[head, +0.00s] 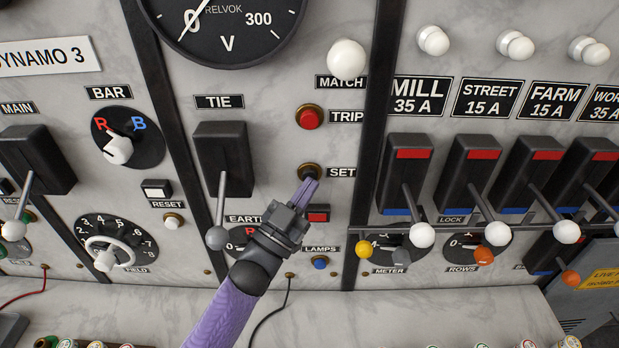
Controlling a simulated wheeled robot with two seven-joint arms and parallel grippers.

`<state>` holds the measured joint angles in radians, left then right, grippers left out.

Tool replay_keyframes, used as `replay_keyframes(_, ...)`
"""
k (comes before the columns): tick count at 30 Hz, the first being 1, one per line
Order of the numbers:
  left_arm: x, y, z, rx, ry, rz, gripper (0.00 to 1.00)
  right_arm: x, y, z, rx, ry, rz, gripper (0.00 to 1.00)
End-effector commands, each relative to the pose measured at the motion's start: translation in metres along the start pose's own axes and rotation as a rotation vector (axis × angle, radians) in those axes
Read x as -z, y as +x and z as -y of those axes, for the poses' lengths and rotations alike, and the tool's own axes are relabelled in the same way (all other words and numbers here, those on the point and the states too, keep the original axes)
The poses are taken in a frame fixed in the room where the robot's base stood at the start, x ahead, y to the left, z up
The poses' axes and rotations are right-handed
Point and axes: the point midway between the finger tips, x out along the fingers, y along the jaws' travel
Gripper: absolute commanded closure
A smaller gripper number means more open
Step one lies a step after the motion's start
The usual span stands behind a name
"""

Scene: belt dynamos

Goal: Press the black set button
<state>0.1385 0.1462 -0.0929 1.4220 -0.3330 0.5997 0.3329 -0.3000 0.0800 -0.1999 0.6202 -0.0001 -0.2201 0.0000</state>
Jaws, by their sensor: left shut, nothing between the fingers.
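The black set button (309,171) sits in a brass ring on the marble panel, left of the SET label (347,172). My left gripper (311,184) reaches up from the bottom of the head view, its fingers shut and empty. The fingertips are at the lower edge of the button and overlap it in the picture. I cannot tell whether they touch it. The right gripper is not in view.
The red trip button (309,117) is just above. A small red indicator (318,213) and a blue lamps button (320,262) lie below. The tie lever (217,237) hangs left of my gripper. Breaker levers (422,234) and a horizontal bar stand to the right.

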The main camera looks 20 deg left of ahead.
Motion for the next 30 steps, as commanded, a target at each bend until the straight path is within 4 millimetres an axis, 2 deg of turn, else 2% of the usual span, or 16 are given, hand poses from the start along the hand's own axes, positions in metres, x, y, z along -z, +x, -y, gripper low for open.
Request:
replay_keyframes(21, -0.0027, 0.0042, 0.0031, 0.0, 0.0, 0.0, 1.0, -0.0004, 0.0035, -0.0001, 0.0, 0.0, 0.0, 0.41)
replay_keyframes(30, 0.0038, -0.0032, -0.0028, 0.0, -0.002, 0.001, 1.0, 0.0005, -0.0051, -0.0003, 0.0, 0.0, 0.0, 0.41)
